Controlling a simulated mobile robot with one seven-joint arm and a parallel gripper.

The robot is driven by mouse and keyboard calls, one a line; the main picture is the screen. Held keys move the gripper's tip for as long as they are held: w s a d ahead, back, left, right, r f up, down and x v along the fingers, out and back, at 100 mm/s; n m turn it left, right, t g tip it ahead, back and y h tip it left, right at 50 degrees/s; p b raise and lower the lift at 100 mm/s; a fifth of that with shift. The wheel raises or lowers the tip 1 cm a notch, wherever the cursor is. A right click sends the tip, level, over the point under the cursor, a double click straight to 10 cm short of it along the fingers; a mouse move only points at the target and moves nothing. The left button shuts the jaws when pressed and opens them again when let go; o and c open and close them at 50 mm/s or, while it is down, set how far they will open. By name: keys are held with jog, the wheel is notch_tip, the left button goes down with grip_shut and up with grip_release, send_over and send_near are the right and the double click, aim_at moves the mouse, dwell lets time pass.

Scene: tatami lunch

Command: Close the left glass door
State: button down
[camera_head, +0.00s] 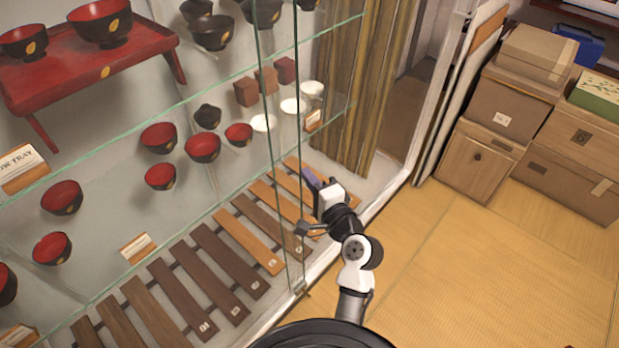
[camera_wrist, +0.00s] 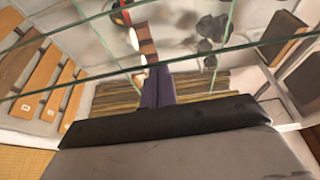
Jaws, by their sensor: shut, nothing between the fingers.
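The glass front of the display cabinet carries two near-vertical green glass edges; one is the edge of a glass door (camera_head: 281,190), running down to a small fitting at the bottom rail. Which pane is the left door I cannot tell for sure. My gripper (camera_head: 311,178) is shut and empty, its purple fingers just right of these edges, at the cabinet's open-looking right part. In the wrist view my gripper (camera_wrist: 158,88) points toward the interior, with green glass edges (camera_wrist: 190,62) crossing near the fingers. Contact with the glass cannot be told.
Inside are glass shelves with red and black bowls (camera_head: 203,147), a red tray stand (camera_head: 120,52), white cups (camera_head: 290,105) and wooden slats (camera_head: 210,255). Cardboard boxes (camera_head: 510,100) stand at the right. The tatami floor (camera_head: 480,260) before them is clear.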

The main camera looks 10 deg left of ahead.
jog(key=shift+s+a, duration=0.1)
jog(key=shift+a, duration=0.15)
notch_tip(320, 180, up, 20)
jog(key=p, duration=0.2)
jog(key=shift+r, duration=0.15)
jog(key=shift+d, duration=0.1)
notch_tip(320, 180, down, 20)
jog(key=b, duration=0.2)
jog(key=shift+a+r+y, duration=0.2)
jog(key=shift+r+y, duration=0.05)
jog(key=shift+y, duration=0.05)
dwell(0.3)
jog(key=shift+r, duration=0.15)
